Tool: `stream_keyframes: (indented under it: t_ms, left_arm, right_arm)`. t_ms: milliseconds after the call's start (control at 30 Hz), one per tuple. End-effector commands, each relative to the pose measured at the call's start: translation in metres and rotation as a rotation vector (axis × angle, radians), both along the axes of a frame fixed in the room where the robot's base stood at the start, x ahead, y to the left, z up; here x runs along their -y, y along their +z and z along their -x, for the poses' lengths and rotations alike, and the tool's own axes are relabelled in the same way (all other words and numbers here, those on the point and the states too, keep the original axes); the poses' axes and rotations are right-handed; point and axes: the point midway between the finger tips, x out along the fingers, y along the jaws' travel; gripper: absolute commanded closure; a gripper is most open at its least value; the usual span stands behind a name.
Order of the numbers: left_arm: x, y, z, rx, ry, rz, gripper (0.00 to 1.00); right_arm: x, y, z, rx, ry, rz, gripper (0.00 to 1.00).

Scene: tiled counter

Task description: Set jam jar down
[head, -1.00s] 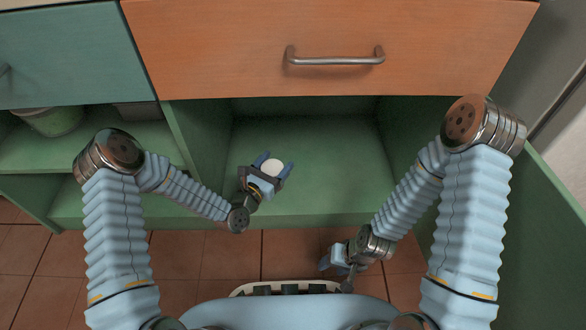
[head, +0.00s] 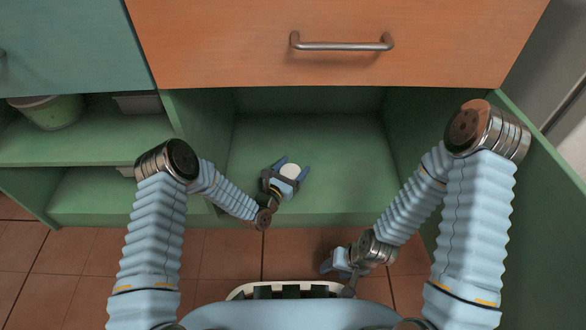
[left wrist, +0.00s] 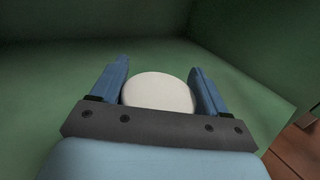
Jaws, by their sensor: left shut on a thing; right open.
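The jam jar (head: 290,171) shows as a round white lid between the fingers of my left gripper (head: 290,167). In the left wrist view the jar's lid (left wrist: 158,92) sits between the two blue fingers, and the jar's body is hidden below it. My left gripper is shut on the jar, inside the open green cupboard and over its floor (head: 340,165). I cannot tell whether the jar's base touches the floor. My right gripper (head: 328,262) is open and low, in front of the cupboard, above the tiles.
The cupboard compartment is otherwise empty, with free floor to the right. An orange drawer front (head: 330,80) with a metal handle (head: 342,46) is above it. An open green door (head: 535,190) stands at the right. A green container (head: 50,112) sits on the left shelf.

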Motion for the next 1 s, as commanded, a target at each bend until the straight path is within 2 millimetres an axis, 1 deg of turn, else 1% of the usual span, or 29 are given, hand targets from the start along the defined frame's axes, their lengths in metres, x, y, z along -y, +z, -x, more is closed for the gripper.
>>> stream_keyframes:
  t_ms: [133, 167, 300, 567, 667, 767, 1000]
  left_arm:
    - [0.000, -0.002, 0.000, 0.001, 0.000, 0.001, 0.73]
    - [0.000, -0.003, 0.000, 0.000, -0.001, 0.000, 0.21]
    - [0.000, -0.002, 0.000, -0.001, -0.001, -0.001, 0.00]
    - [0.000, 0.000, 0.000, 0.001, -0.001, -0.001, 0.00]
    - [-0.006, 0.000, 0.008, -0.004, 0.001, -0.001, 0.00]
    - [-0.016, 0.002, 0.024, -0.006, 0.002, 0.001, 0.00]
    - [-0.046, 0.001, 0.072, -0.006, 0.003, 0.001, 0.00]
  right_arm:
    - [0.000, 0.000, 0.000, 0.000, 0.000, 0.000, 0.49]
    - [0.000, 0.000, 0.000, 0.000, 0.000, 0.000, 0.49]
    - [0.000, 0.000, 0.000, 0.000, 0.000, 0.000, 0.49]
    - [0.000, 0.000, 0.000, 0.000, 0.000, 0.000, 0.49]
    - [0.000, 0.003, 0.000, 0.000, 0.000, 0.000, 0.49]
    - [0.000, 0.008, 0.000, -0.001, 0.000, 0.000, 0.49]
    - [0.000, 0.016, 0.001, -0.003, 0.002, -0.001, 0.49]
